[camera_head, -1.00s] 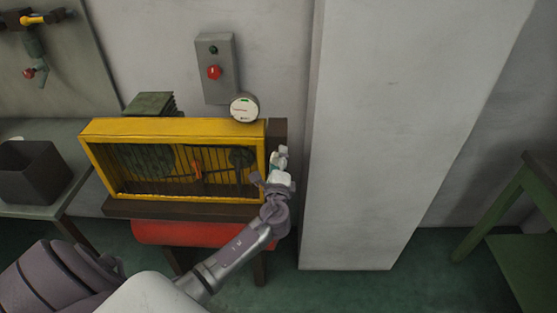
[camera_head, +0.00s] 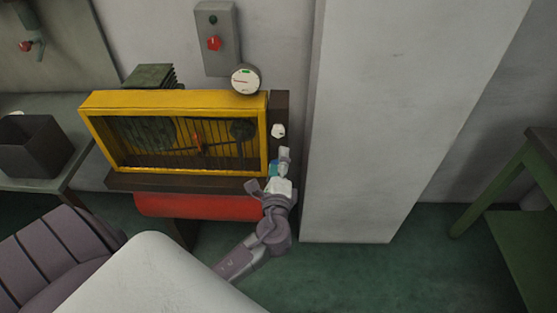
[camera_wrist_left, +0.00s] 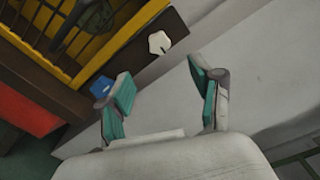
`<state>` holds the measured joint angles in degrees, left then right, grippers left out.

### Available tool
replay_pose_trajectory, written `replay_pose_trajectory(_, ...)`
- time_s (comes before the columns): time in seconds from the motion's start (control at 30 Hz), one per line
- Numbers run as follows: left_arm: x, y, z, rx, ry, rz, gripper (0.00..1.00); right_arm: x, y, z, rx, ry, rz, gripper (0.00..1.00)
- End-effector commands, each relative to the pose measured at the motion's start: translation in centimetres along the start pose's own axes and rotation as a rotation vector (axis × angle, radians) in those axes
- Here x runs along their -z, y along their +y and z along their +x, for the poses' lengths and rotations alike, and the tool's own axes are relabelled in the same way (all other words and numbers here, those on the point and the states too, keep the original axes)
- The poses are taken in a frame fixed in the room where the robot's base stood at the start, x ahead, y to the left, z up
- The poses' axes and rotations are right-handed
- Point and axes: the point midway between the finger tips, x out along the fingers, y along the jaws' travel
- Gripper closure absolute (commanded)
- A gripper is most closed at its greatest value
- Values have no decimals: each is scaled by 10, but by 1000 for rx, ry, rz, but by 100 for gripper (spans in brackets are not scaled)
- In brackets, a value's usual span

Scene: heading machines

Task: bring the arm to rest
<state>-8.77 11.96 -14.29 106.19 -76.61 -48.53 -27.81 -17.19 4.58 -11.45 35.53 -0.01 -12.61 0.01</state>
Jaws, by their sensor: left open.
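My left gripper (camera_head: 283,163) is in front of the right end of the yellow-framed machine (camera_head: 180,98), below a small white knob (camera_head: 278,130) on its dark side panel. In the left wrist view my left gripper (camera_wrist_left: 165,92) is open, with teal pads apart and nothing between them. The white knob (camera_wrist_left: 159,42) shows beyond the fingertips, apart from them. A blue part (camera_wrist_left: 101,86) shows beside the left finger. My right gripper is in neither view.
A grey control box (camera_head: 215,40) with a red button and a round white gauge (camera_head: 245,80) are above the machine. A pale pillar (camera_head: 390,120) stands close right of my gripper. A dark bin (camera_head: 35,147) is at left, a green table (camera_head: 520,185) at right.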

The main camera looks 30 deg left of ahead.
Motion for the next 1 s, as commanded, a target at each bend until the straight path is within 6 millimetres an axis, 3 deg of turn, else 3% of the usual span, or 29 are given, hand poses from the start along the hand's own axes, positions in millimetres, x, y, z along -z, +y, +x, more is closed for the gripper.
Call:
replay_pose_trajectory(0.3,1,2,0,-5,4,-1,35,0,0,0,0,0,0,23)
replay_pose_trajectory(0.37,5,12,0,-24,17,-5,35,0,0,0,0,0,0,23)
replay_pose_trajectory(0.43,15,34,-1,-73,47,-19,35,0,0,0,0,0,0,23)
replay_pose_trajectory(0.57,43,109,-13,-243,138,-78,35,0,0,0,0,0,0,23)
replay_pose_trajectory(0.67,65,180,-35,-416,202,-153,35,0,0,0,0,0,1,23)
replay_pose_trajectory(0.8,85,275,-83,-666,247,-283,35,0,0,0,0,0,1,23)
replay_pose_trajectory(0.87,90,313,-109,-774,249,-345,35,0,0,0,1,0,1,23)
replay_pose_trajectory(1.0,92,394,-181,-1028,203,-507,35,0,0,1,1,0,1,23)
